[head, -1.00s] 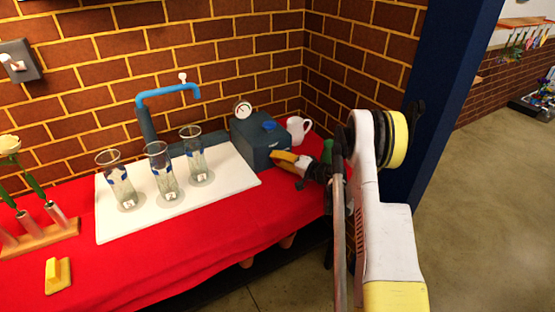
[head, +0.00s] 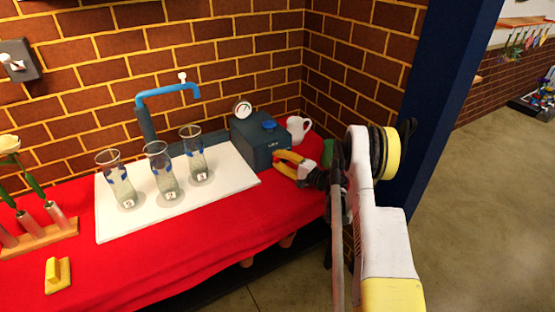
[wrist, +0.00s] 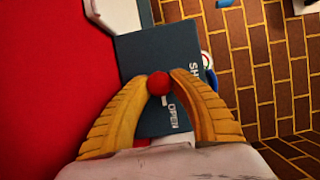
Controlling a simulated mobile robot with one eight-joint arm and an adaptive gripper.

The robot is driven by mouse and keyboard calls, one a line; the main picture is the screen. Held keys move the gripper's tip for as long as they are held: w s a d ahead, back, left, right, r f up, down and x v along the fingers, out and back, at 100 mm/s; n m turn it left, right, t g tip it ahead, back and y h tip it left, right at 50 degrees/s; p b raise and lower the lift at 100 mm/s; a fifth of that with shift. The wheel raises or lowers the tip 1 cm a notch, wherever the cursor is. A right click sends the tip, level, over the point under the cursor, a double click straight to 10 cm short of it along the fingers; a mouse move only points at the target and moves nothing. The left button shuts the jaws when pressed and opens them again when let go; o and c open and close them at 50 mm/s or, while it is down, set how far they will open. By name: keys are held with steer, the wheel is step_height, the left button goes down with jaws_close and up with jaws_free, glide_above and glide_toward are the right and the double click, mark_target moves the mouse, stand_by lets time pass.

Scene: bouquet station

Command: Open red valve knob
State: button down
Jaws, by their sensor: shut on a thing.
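The red valve knob (wrist: 159,83) is a small round red ball on the front of a dark blue-grey box (head: 258,145). In the wrist view it sits between my yellow fingertips, which touch it from both sides. My gripper (head: 281,161) is shut on the knob at the box's front. The box (wrist: 150,52) carries the white words "OPEN" and "SH...", the latter partly hidden by a finger. A short white mark shows just beside the knob, near "OPEN". In the head view the fingers and gripper cover most of the knob.
A round gauge (head: 243,107) and a blue cap (head: 269,125) are on the box. Several glass vases stand on a white board (head: 115,228) left of the box, beneath a blue tap (head: 168,91).

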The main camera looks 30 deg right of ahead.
steer(key=c, duration=1.1)
jaws_free()
steer(key=shift+c, duration=0.2)
steer(key=v, duration=1.2)
